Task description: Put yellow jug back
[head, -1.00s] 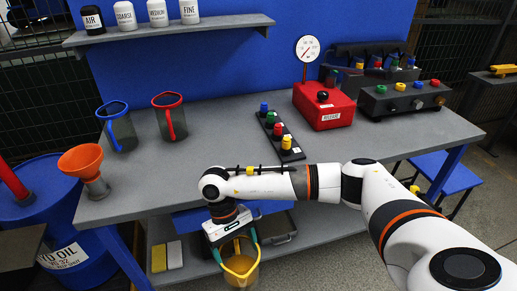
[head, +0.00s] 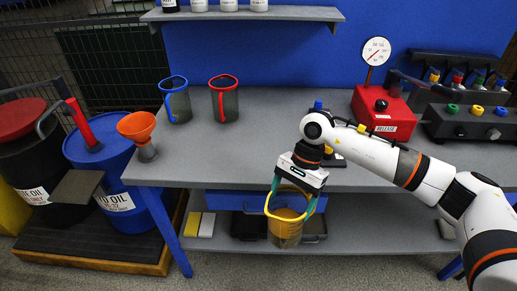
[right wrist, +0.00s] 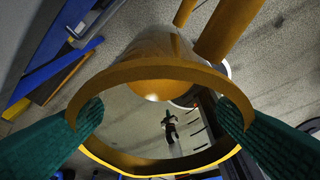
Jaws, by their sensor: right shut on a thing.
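The yellow jug (head: 286,231) has a yellow rim and a translucent amber body. It hangs upright or nearly so from my right gripper (head: 292,203), in front of the bench's front edge. The gripper's green fingers are shut on the jug near its rim. In the right wrist view the jug's rim (right wrist: 150,72) fills the middle, with a green finger at each side. A blue-rimmed jug (head: 178,104) and a red-rimmed jug (head: 226,104) stand side by side on the bench. My left gripper is not in view.
The grey bench top (head: 230,150) is clear right of the red-rimmed jug. An orange funnel (head: 138,126) stands at its left end. A red release box (head: 386,115) with a gauge stands at the right. A lower shelf (head: 360,236) lies behind the held jug.

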